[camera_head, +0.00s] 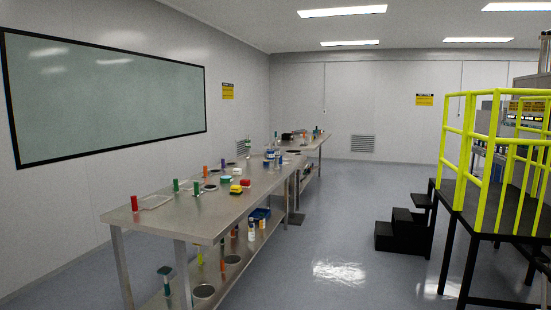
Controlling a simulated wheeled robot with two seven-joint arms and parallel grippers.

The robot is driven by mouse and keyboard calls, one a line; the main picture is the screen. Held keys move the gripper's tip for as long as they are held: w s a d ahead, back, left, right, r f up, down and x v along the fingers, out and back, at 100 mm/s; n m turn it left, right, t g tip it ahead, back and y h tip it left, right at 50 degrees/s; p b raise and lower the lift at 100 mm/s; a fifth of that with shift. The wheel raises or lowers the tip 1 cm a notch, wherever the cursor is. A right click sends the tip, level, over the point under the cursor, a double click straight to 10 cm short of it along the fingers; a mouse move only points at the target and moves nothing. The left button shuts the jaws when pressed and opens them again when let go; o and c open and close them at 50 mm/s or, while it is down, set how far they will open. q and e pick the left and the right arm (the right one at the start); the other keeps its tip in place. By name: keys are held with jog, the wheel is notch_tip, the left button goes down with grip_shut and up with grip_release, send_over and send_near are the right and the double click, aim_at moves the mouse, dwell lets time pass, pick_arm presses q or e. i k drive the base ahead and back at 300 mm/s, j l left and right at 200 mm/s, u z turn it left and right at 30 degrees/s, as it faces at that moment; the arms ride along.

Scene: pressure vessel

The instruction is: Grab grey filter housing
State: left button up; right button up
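I cannot pick out a grey filter housing with certainty in the head view. Small dark and grey items (287,136) sit on the far part of the steel benches, too small to tell apart. Grey equipment (507,130) shows partly behind the yellow railing at the right, and its parts are not clear. Neither of my grippers is in view.
A long steel bench (215,204) with a lower shelf runs along the left, carrying colored bottles and trays. At the right stands a black platform (492,205) with yellow railing (467,135) and black steps (400,232). Open floor (330,235) lies between them.

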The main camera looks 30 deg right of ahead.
aim_at(277, 148)
jog(key=i+l+z, duration=1.1)
jog(key=i, duration=0.35)
jog(key=i+z, duration=0.4)
jog(key=i+u, duration=0.1)
jog(key=i, duration=1)
jog(key=i+l+u, duration=0.1)
jog(key=i, duration=1)
jog(key=l, duration=0.1)
